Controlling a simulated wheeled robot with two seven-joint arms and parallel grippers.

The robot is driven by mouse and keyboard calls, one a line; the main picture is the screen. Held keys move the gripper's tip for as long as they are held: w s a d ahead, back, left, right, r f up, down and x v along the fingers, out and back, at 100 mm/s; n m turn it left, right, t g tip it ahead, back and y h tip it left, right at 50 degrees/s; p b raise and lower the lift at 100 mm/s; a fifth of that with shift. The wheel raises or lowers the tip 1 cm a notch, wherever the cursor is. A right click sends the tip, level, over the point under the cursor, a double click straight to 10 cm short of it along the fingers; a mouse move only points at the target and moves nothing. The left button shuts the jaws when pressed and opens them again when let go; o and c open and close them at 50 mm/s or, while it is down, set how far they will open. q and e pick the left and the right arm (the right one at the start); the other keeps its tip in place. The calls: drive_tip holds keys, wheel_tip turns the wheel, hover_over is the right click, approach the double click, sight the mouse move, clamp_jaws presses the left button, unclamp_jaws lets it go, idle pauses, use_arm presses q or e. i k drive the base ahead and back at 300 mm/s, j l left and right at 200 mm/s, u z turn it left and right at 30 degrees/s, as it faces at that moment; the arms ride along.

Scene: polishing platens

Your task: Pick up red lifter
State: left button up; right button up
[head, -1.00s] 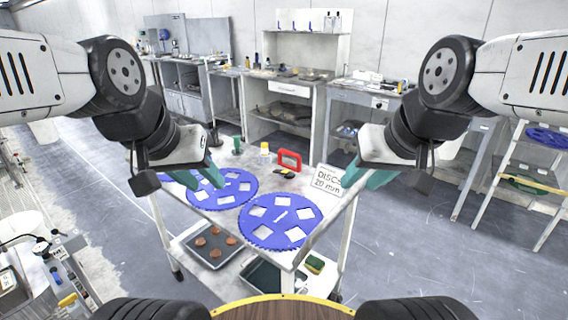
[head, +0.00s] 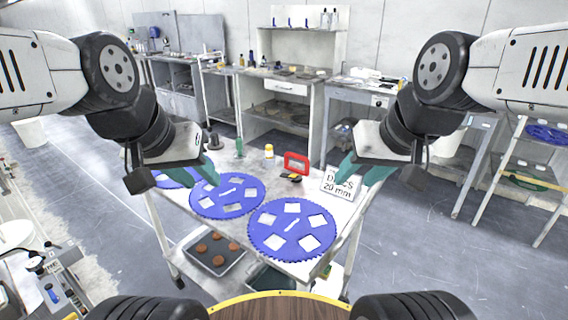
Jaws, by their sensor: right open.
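The red lifter (head: 297,156), a red frame-like handle, stands near the back of the white table, behind the blue discs. Nothing holds it. My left gripper (head: 207,164), with teal fingers, looks open and empty. It appears above the table's left side, left of the lifter and over the blue discs in the picture. My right gripper (head: 362,172) is open and empty. It is right of the lifter, in front of part of the white sign. Both grippers are apart from the lifter.
Blue discs with white squares, including the nearest one (head: 293,228), cover much of the table top. A white sign (head: 340,186) reading "DISCS 20 mm", a yellow-capped bottle (head: 269,152), a green bottle (head: 239,147) and a small black-and-yellow item (head: 291,177) stand near the lifter.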

sight(293, 170)
drive_tip(key=i+j, duration=0.2)
drive_tip(key=j, duration=0.2)
drive_tip(key=i+j, duration=0.45)
drive_tip(key=j, duration=0.3)
